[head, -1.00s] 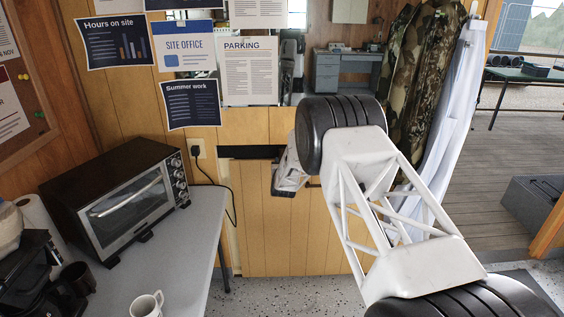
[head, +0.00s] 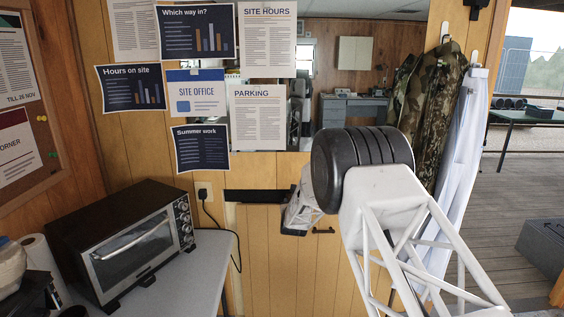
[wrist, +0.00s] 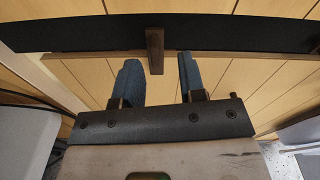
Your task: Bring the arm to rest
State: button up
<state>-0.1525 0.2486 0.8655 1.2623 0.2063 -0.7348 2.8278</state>
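My arm reaches out toward the wooden wall, with my gripper (head: 300,215) low in front of the panelling, partly hidden behind a black joint of my arm. In the wrist view my gripper (wrist: 160,80) has its two blue fingers apart, and I see nothing held between them. A dark ledge (wrist: 230,33) runs across the top of that view, and a short brown upright piece (wrist: 155,52) hangs from it just beyond the fingertips. I cannot tell whether anything touches.
The dark ledge also shows on the wall in the head view (head: 250,196). A toaster oven (head: 130,245) stands on a grey table (head: 195,270) at left, its cord running to a wall outlet. Camouflage and white garments (head: 462,130) hang at right.

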jog(key=s+d+r+n+g, duration=0.35)
jog(key=s+r+n, duration=0.45)
jog(key=s+r, duration=0.45)
jog(key=s+d+r+n+g, duration=0.35)
jog(key=s+r+n, duration=0.55)
jog(key=s, duration=0.6)
jog(key=s+d+n+g, duration=0.2)
jog(key=s+n, duration=0.3)
jog(key=s, duration=1)
jog(key=s+d+n+g, duration=0.2)
jog(key=s+n, duration=0.4)
jog(key=s, duration=1)
jog(key=s+d+n+g, duration=0.3)
jog(key=s+n, duration=0.2)
jog(key=s, duration=1.1)
jog(key=shift+n, duration=0.3)
